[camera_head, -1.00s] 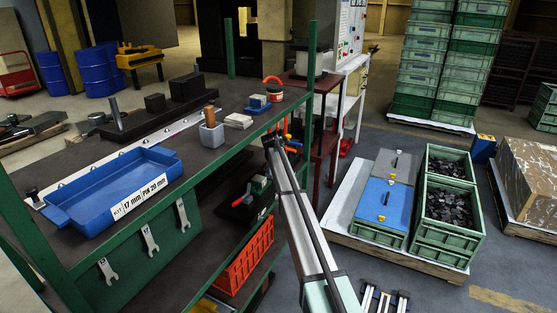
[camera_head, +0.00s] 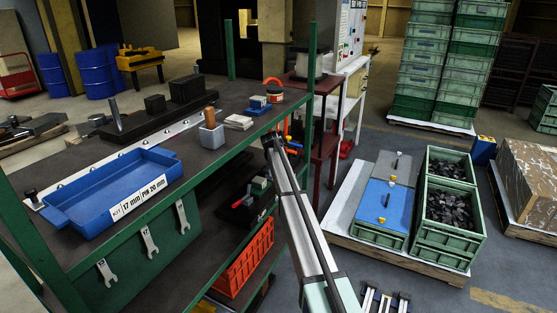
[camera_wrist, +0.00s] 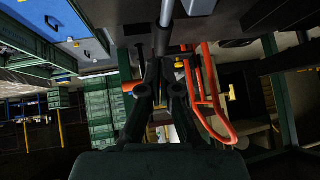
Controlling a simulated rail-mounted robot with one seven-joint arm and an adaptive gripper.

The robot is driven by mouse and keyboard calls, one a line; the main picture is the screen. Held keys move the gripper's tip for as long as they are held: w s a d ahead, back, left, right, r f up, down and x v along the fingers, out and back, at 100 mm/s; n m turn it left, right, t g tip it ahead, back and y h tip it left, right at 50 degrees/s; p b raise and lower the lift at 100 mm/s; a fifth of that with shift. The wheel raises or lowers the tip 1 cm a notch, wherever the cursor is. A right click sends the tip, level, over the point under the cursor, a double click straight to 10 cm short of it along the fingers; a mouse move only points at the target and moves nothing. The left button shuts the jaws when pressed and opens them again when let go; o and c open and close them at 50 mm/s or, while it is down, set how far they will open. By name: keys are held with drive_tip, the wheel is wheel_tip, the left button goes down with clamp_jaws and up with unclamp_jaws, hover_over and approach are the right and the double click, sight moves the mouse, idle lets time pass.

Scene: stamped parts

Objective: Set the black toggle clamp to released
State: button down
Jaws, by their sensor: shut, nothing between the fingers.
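My gripper (camera_head: 273,140) is shut and empty at the shelf unit's right edge, with its two dark fingers together in the wrist view (camera_wrist: 162,88). Orange-red bent handles (camera_wrist: 207,95) stand just right of the fingers in the wrist view. They also show small beside my gripper in the head view. I cannot make out a black toggle clamp for certain; its body near the handles may be hidden or lost in shadow. A small black upright knob (camera_head: 30,194) stands at the left end of the blue tray.
The shelf top holds the blue tray (camera_head: 75,209), a grey cup (camera_head: 211,136) and black blocks. A green post (camera_head: 310,90) rises right of my gripper. An orange crate (camera_head: 245,258) sits lower. Green bins (camera_head: 449,215) stand on a pallet at right.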

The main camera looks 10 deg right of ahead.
drive_tip(key=v, duration=0.5)
drive_tip(key=shift+a, duration=0.1)
